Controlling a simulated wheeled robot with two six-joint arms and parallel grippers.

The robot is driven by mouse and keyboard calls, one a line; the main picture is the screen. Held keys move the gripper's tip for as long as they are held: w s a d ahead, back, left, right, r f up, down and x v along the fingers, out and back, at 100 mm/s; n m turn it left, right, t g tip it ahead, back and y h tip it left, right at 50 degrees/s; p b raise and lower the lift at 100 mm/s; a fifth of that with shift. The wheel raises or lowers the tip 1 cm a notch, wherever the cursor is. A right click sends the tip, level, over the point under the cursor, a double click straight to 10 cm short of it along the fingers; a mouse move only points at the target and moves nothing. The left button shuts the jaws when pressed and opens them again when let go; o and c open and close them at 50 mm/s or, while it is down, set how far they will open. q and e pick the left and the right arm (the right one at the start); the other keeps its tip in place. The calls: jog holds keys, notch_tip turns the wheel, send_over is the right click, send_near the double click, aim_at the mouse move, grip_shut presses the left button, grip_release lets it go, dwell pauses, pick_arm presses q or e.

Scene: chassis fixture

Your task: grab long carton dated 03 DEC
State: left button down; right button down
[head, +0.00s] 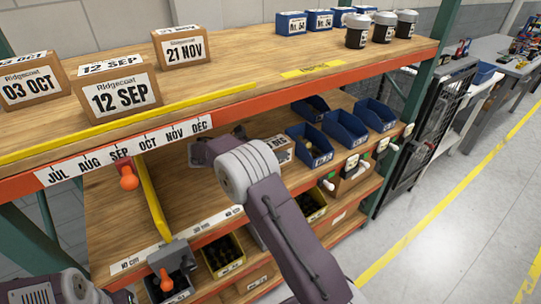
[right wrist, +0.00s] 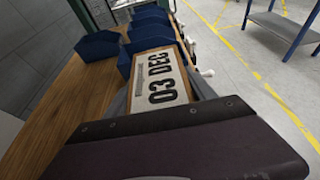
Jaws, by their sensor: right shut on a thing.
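The long carton dated 03 DEC (head: 281,147) is on the middle shelf in the head view, mostly hidden behind my right arm. In the right wrist view the brown carton (right wrist: 158,82) shows its white label reading 03 DEC, facing up toward the camera. My right gripper (right wrist: 160,98) is shut on this carton, with grey fingers along its two sides. I cannot tell whether the carton touches the shelf. In the head view my right wrist hides the fingers.
Blue bins (head: 309,145) stand just right of the carton. The upper shelf's orange front edge (head: 225,118) passes close to my wrist. Cartons dated 12 SEP (head: 117,94) and 21 NOV (head: 182,48) sit above.

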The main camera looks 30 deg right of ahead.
jog(key=s+d+r, duration=0.3)
jog(key=s+r, duration=0.3)
jog(key=s, duration=0.4)
jog(key=shift+d+r, duration=0.15)
jog(key=shift+d, duration=0.15)
